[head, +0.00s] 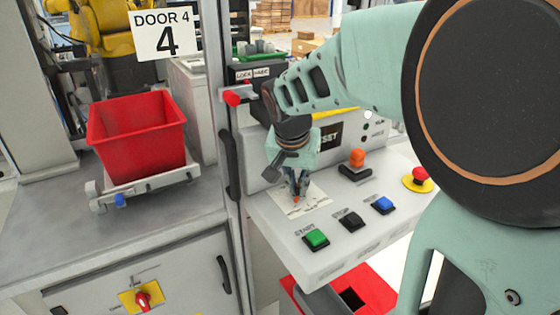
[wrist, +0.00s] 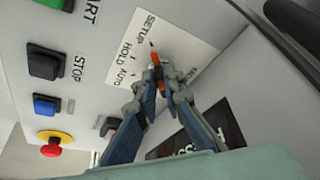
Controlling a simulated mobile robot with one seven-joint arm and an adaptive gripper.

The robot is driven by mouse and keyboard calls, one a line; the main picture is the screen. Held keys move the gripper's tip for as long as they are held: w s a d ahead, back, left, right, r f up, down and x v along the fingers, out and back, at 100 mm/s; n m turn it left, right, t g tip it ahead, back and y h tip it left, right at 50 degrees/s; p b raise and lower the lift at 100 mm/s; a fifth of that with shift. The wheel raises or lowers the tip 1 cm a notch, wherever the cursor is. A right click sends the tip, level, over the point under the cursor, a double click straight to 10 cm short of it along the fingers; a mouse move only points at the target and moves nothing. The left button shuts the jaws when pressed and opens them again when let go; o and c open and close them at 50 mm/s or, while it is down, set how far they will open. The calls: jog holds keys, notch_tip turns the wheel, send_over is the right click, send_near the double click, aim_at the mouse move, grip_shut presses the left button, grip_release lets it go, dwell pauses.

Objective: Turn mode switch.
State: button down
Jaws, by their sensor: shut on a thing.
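The mode switch (wrist: 155,58) is a small orange-red knob on a white label plate marked SETUP, HOLD and AUTO in the wrist view. In the head view the label plate (head: 315,198) lies on the sloped control panel, left of the middle. My gripper (wrist: 162,78) is shut on the knob, with one fingertip on each side of it. In the head view my gripper (head: 297,196) points down onto the plate. The fingers hide part of the knob, and I cannot tell for sure which position it points to.
A red bin (head: 137,138) stands left. A door handle (head: 229,165) is close to the panel's left edge.

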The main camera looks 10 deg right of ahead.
aim_at(297, 201)
jog(key=c, duration=2)
grip_release()
jog(key=shift+c, duration=0.2)
notch_tip(297, 201, up, 10)
